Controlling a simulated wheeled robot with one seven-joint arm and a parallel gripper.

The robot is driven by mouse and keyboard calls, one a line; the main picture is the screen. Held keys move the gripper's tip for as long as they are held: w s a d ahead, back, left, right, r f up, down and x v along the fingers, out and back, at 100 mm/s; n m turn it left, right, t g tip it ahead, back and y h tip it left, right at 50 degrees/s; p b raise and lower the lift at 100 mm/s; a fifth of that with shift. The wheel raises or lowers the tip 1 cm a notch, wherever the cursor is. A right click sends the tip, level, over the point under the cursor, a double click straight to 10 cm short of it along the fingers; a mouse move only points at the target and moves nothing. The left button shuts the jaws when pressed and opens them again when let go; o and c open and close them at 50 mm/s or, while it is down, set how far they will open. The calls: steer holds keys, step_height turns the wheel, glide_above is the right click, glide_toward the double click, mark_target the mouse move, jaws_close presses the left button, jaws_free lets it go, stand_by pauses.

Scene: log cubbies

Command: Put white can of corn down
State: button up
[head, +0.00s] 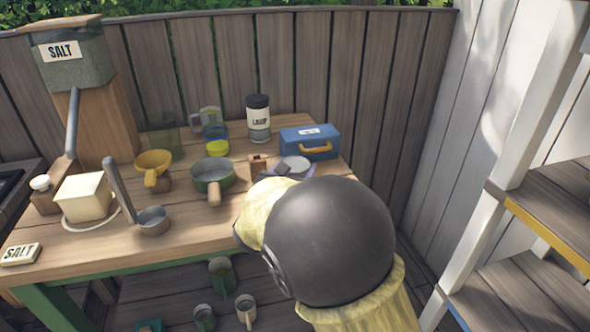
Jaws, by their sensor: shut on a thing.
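My arm, with its yellow sleeve and dark round joint, reaches over the front right of the wooden table (190,240). My gripper (276,172) shows only as small dark parts just beyond the yellow sleeve, over the table's right side. It is shut on a pale round-topped thing (296,163), which I take to be the white can of corn. My arm hides most of it. I cannot tell whether its base touches the tabletop. No label shows.
A blue box (310,142) stands just behind, with a dark-lidded jar (258,120) to its left. A green pot (213,174), yellow funnel (153,165) and grey ladle (153,220) lie further left. Mugs (246,308) stand below. Wooden shelves (545,215) rise at right.

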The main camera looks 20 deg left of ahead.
steer(key=shift+f, duration=0.15)
steer(key=o, duration=1.2)
steer(key=shift+o, duration=0.2)
steer(key=shift+r, duration=0.25)
steer(key=s+a, duration=0.1)
steer(key=s, duration=1.1)
